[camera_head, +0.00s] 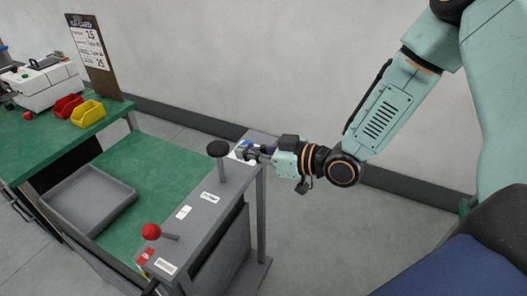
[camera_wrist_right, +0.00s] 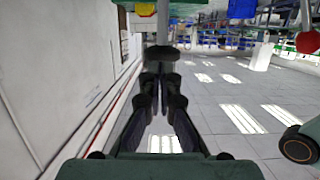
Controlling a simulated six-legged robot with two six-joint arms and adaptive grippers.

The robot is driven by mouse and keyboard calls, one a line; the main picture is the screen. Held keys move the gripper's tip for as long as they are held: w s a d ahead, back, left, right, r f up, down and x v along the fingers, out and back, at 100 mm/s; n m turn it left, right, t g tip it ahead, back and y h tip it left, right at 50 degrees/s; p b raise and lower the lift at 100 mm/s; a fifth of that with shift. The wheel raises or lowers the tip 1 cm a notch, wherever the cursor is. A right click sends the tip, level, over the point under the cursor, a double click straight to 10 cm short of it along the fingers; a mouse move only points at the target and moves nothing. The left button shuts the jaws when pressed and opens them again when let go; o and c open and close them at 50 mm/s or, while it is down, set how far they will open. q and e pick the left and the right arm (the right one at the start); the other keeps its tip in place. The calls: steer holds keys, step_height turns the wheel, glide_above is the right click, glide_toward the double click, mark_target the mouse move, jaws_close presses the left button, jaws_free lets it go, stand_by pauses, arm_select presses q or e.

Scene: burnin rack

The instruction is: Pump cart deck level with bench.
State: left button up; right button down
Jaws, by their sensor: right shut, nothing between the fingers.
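The cart has a green deck (camera_head: 150,165) with a grey tray (camera_head: 125,208) on it. In the head view the deck looks lower than the green bench top (camera_head: 38,140) on the left; the exact gap is hard to judge. A pump handle with a black knob (camera_head: 218,148) stands upright on the cart's grey end housing (camera_head: 205,220). A red ball lever (camera_head: 151,231) sticks out nearer me. My right gripper (camera_head: 248,152) is shut and empty, just right of the black knob. In the right wrist view its fingers (camera_wrist_right: 160,85) are together. My left gripper is out of view.
On the bench are a red bin (camera_head: 67,106), a yellow bin (camera_head: 88,113), a white machine (camera_head: 42,84) and a card board (camera_head: 92,50). A pale wall (camera_head: 240,60) stands behind. Grey floor (camera_head: 340,235) right of the cart is clear.

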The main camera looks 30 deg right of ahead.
steer(key=p+v, duration=0.1)
steer(key=v, duration=0.3)
steer(key=shift+s+r, duration=0.1)
steer(key=shift+s+r, duration=0.1)
steer(key=shift+s, duration=0.1)
stand_by(1.0)
steer(key=shift+w, duration=0.15)
steer(key=shift+a, duration=0.1)
step_height(320, 180, up, 6)
steer(key=p, duration=0.3)
steer(key=shift+r, duration=0.25)
